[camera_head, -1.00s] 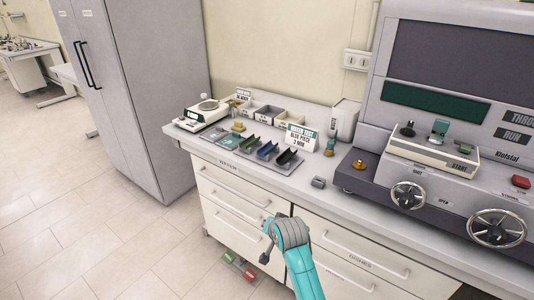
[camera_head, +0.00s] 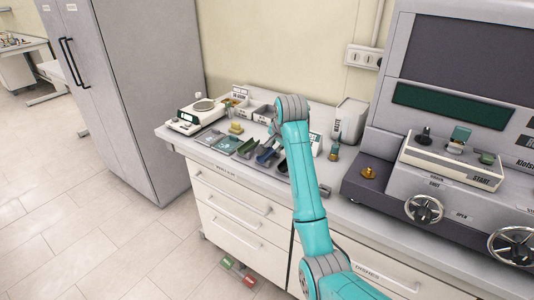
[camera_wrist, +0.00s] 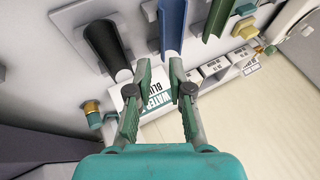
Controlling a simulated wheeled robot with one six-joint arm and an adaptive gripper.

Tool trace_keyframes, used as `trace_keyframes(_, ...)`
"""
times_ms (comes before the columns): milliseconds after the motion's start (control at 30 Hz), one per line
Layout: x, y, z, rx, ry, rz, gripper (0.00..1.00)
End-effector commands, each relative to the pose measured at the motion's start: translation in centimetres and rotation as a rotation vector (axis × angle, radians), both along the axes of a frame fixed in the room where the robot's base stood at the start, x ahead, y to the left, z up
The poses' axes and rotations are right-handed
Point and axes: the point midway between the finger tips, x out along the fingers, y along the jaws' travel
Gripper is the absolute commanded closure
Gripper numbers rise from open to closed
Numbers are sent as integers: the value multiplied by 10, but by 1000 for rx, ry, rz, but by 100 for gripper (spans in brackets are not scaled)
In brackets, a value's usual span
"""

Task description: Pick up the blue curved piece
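The blue curved piece (camera_head: 265,156) lies on the bench in a row with a green curved piece (camera_head: 247,147) and a black one. In the wrist view the blue piece (camera_wrist: 173,22) runs just beyond my fingertips, nearer the right finger. The green piece (camera_wrist: 217,18) is to its right and the black piece (camera_wrist: 104,45) to its left. My gripper (camera_wrist: 160,65) is open and empty, its two fingers apart.
A printed sign (camera_wrist: 160,100) stands close below my fingers in the wrist view. A balance (camera_head: 198,114) stands at the bench's left end. A large grey machine (camera_head: 450,180) fills the right side.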

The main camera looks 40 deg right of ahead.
Motion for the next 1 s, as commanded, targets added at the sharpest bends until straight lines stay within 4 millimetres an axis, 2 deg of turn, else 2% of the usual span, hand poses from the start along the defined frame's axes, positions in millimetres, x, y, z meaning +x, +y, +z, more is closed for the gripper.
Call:
trace_keyframes(100,9,-4,-15,1,3,1,80)
trace_keyframes(367,19,-7,-30,-1,0,1,80)
trace_keyframes(700,43,-16,-64,-1,0,1,80)
trace_keyframes(1000,45,-17,-68,-1,-2,1,80)
